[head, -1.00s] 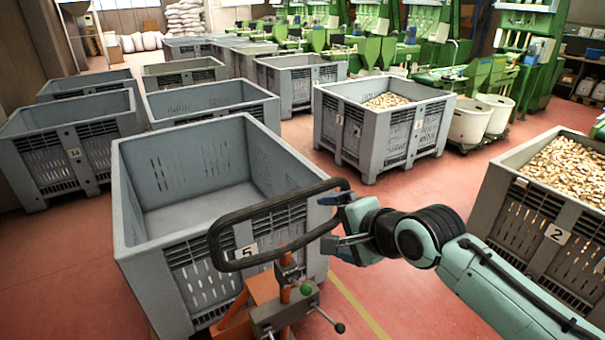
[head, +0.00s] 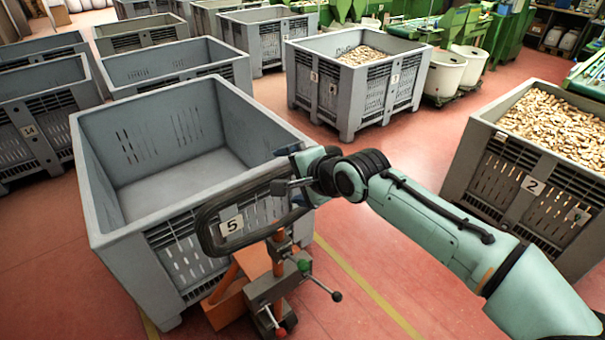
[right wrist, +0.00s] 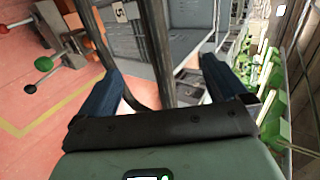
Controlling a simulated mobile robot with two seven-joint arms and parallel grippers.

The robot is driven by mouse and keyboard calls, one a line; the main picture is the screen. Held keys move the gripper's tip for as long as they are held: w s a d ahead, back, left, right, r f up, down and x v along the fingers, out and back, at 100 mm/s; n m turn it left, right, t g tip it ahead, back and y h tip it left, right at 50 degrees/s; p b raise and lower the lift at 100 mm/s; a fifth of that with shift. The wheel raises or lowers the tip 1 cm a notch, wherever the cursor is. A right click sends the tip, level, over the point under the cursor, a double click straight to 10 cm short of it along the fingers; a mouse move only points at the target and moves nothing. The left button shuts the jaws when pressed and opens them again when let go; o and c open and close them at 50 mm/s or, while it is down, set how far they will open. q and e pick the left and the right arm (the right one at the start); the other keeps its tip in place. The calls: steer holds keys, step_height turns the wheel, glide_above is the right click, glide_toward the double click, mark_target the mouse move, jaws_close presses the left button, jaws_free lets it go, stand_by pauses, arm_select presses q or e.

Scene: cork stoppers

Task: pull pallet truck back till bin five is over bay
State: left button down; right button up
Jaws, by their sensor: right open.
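Bin five (head: 190,250) is a large grey, empty slatted bin with a "5" label (head: 231,225) on its front. The orange pallet truck (head: 235,280) stands at its front, with a dark loop handle (head: 207,222) tilted across the label. My right gripper (head: 284,168) is open at the handle's right end. In the right wrist view, dark handle bars (right wrist: 160,50) show between my open fingers (right wrist: 165,88); I cannot tell whether they touch. Yellow floor lines (head: 370,287) run right of the bin and at its lower left. My left gripper is not in view.
Bin 2 (head: 510,190), full of corks, stands at the right. Another bin (head: 355,95) with corks is behind, and more grey bins (head: 30,130) stand at the left. Red floor (head: 50,270) is clear at the front left and between bin five and bin 2.

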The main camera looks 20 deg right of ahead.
mark_target(281, 176)
steer(key=shift+x, duration=3.55)
jaws_close()
